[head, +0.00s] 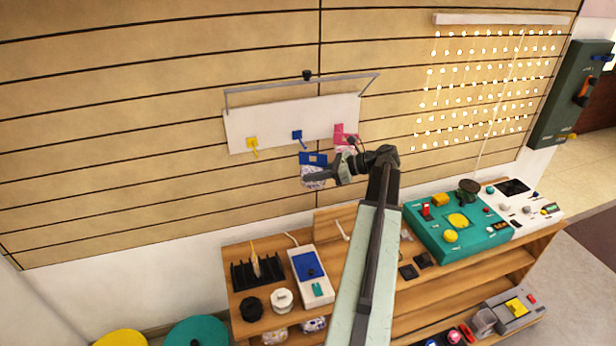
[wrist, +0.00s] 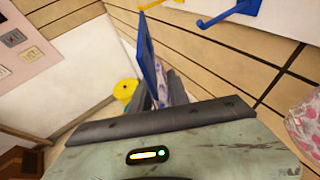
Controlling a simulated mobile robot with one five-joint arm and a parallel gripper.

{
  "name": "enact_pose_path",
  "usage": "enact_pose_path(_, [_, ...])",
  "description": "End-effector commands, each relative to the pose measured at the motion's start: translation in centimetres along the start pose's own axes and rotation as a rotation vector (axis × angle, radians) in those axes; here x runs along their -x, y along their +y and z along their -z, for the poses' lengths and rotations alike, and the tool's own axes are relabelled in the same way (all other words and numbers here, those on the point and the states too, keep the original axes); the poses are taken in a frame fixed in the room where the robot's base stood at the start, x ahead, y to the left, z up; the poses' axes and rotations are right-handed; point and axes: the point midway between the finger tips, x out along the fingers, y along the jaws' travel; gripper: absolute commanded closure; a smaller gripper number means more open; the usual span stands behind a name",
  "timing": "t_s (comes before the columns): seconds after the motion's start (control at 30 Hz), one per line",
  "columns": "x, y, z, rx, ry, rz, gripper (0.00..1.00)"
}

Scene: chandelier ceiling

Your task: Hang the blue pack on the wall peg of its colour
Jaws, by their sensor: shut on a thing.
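The blue pack (head: 313,158) has a blue header card with a slot and a pale patterned bag below. My gripper (head: 312,178) is shut on it. The blue peg (head: 298,136) sits mid-board, empty, just above and slightly left of the card in the head view. In the wrist view the card (wrist: 147,58) shows edge-on, and the blue peg (wrist: 228,14) is up and right of it with a visible gap. The card's slot cannot be seen there, and most of the bag is hidden.
The white board (head: 270,122) also bears an empty yellow peg (head: 252,144) and a pink peg (head: 345,138) with a pink-headed pack, close right of my gripper. That pack's bag (wrist: 305,122) shows in the wrist view. A cluttered wooden bench (head: 270,322) stands below.

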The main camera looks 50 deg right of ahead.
Motion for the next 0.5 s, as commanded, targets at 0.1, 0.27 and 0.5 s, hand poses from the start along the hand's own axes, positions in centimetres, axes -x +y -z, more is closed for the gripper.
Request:
enact_pose_path(0.1, [-0.3,-0.4,-0.1,0.0,0.0,-0.001,1.0])
enact_pose_path(0.27, [-0.8,-1.2,-0.2,0.0,0.0,-0.001,1.0])
enact_pose_path(0.5, [-1.7,-2.7,-0.4,0.001,0.0,-0.002,1.0])
